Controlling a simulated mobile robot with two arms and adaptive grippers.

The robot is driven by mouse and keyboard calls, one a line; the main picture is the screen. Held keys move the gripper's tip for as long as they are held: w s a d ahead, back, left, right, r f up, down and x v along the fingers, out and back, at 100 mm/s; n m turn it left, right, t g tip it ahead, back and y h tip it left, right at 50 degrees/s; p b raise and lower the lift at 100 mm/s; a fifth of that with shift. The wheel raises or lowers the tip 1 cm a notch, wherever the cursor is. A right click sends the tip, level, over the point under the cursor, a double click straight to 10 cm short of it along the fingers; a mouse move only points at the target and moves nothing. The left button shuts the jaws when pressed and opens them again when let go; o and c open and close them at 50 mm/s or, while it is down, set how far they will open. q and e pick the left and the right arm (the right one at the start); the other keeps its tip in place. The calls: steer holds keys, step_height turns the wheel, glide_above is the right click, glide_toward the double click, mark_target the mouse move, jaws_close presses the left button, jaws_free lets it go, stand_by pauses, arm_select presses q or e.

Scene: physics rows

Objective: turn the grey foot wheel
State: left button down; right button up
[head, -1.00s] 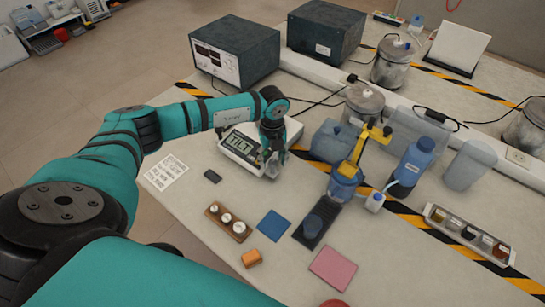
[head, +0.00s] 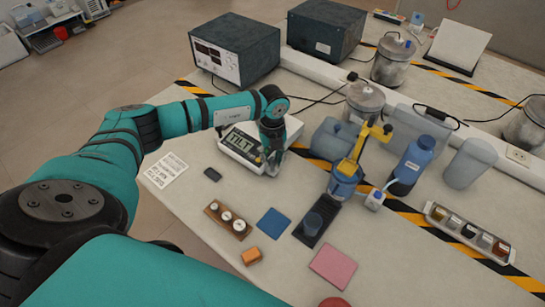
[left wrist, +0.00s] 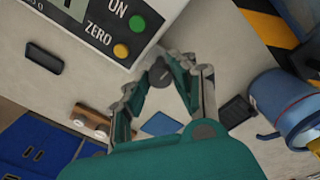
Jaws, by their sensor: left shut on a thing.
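The balance (head: 244,147) is a white box with a dark front panel, and its display reads TILT. In the left wrist view its panel (left wrist: 100,22) shows ON beside a green button and ZERO beside a yellow one. The grey foot wheel (left wrist: 160,73) is a small dark disc with a light line on it, at the balance's corner. My left gripper (left wrist: 163,79) is shut on the wheel, a finger on each side. In the head view this gripper (head: 271,170) points down at the balance's near right corner and hides the wheel. My right gripper is not in view.
A weight block (head: 228,220), blue mat (head: 273,223), orange block (head: 252,256) and pink mat (head: 333,266) lie in front. A yellow-topped blue device (head: 344,182) and bottles stand right. A dark small object (head: 212,174) lies left of the balance's front.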

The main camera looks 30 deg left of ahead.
mark_target(273, 159)
arm_select(q)
steer(key=m+b, duration=0.2)
steer(key=m, duration=0.1)
steer(key=shift+m, duration=0.4)
steer(key=shift+m+b, duration=1.25)
steer(key=shift+m, duration=0.55)
steer(key=shift+r, duration=0.1)
steer(key=shift+w, duration=0.1)
steer(key=c, duration=1.1)
jaws_free()
step_height(273, 159, up, 12)
